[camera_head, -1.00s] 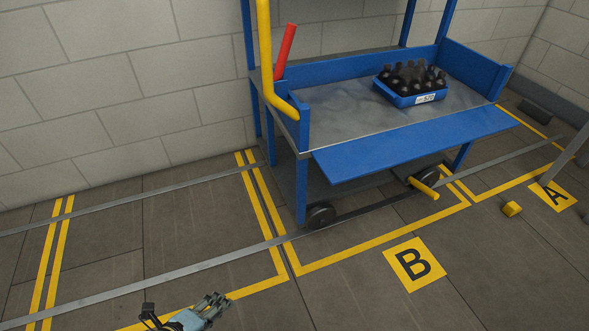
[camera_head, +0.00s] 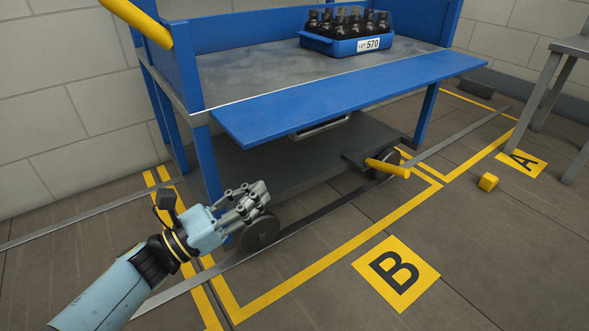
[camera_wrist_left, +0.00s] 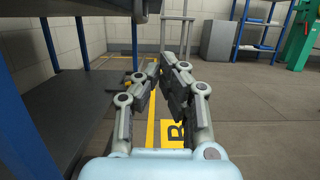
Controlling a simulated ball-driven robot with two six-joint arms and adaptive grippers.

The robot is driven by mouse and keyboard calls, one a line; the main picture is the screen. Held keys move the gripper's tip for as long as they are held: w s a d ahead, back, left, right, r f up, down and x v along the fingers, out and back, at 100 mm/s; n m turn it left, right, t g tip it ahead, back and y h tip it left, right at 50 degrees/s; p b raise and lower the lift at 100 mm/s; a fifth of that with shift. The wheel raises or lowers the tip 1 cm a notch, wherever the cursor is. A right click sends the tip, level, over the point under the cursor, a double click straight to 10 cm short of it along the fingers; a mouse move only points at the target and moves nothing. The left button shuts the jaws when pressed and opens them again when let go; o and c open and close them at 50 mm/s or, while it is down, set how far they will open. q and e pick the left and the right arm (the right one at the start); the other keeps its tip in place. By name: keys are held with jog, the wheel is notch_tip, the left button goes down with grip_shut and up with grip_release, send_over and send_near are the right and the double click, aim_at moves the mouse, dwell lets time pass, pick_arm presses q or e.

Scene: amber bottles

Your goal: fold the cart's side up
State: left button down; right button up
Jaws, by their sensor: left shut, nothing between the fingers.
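The blue cart (camera_head: 204,160) stands against the wall. Its long blue side panel (camera_head: 350,97) is folded down, sloping outward along the front edge of the grey deck (camera_head: 235,88). A grey bar handle (camera_head: 322,127) shows beneath the panel. My left gripper (camera_head: 257,196) is shut and empty, low in front of the cart's near-left leg and front wheel, below the panel and apart from it. In the left wrist view its fingers (camera_wrist_left: 164,66) come together with nothing held. A dark surface covers the upper left there. My right gripper is out of view.
A blue crate (camera_head: 343,47) labelled LOT 570 holds several dark bottles on the deck. A yellow pedal (camera_head: 387,168) projects near the wheel. Floor around the B marker (camera_head: 396,273) is clear.

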pick_arm(q)
jog(key=w+d+r, duration=0.6)
jog(key=d, duration=0.1)
jog(key=shift+d+r, duration=0.25)
jog(key=shift+d, duration=0.1)
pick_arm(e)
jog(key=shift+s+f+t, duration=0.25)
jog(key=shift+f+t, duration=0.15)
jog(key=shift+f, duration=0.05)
